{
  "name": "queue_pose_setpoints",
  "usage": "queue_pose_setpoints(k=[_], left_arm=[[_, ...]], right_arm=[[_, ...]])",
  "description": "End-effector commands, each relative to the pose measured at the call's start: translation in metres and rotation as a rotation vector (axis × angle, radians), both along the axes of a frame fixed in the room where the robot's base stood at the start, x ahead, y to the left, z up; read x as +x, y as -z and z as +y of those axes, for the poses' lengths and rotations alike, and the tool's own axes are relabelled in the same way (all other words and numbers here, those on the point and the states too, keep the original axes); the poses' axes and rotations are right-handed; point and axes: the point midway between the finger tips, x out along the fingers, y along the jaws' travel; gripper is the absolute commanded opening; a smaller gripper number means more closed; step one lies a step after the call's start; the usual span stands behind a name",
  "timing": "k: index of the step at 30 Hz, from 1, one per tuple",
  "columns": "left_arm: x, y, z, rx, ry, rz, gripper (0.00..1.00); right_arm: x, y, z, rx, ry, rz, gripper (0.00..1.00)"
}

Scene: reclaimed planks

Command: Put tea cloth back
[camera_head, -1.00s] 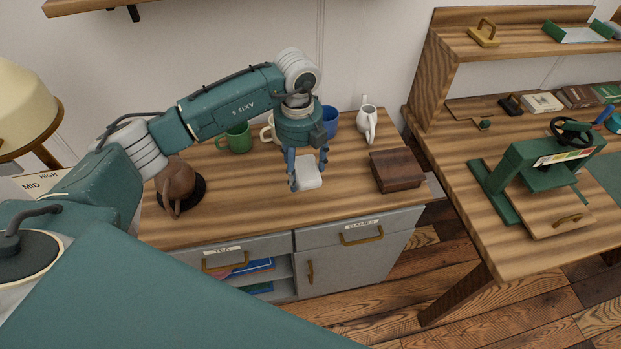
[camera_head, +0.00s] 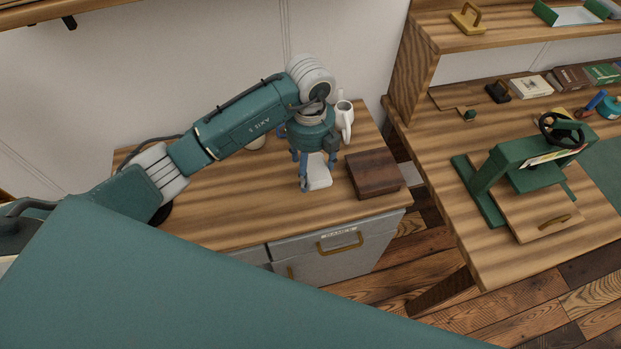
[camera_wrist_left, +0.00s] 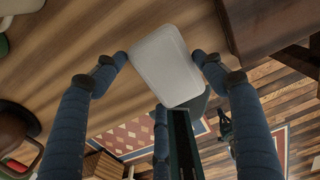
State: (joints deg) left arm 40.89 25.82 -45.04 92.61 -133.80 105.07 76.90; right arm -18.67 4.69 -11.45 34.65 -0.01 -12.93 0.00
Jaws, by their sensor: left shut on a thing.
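The tea cloth (camera_head: 320,172), a small white folded pad with rounded corners, is held in my left gripper (camera_head: 311,176) over the wooden top of the grey cabinet (camera_head: 240,215). In the left wrist view, the cloth (camera_wrist_left: 167,65) sits between blue fingers of the left gripper (camera_wrist_left: 160,62), with fingertips at its sides. I cannot tell how far it is above the cabinet top. A drawer (camera_head: 335,242) with a brass handle and a label is shut at the cabinet's front. My right gripper is not in view.
A dark wooden box (camera_head: 373,174) stands just right of the cloth. A white jug (camera_head: 344,118) stands behind, partly hidden by my arm. At right is a workbench (camera_head: 470,245) with a green press (camera_head: 520,165). The cabinet top's front middle is clear.

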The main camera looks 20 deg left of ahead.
Motion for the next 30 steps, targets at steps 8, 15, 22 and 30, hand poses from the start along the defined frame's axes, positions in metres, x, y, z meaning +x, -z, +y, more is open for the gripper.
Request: queue_pose_setpoints(k=[8, 15, 22, 30], left_arm=[[0.000, 0.032, 0.000, 0.000, 0.000, 0.000, 0.49], [-0.001, 0.066, 0.000, 0.000, -0.001, 0.002, 0.49], [0.000, 0.073, 0.000, 0.000, 0.001, -0.002, 0.49], [0.000, 0.076, 0.000, 0.000, 0.000, -0.001, 0.76]], right_arm=[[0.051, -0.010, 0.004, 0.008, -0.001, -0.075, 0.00], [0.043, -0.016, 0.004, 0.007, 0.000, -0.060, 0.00], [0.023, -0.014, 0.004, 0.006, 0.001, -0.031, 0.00], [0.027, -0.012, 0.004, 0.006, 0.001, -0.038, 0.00]])
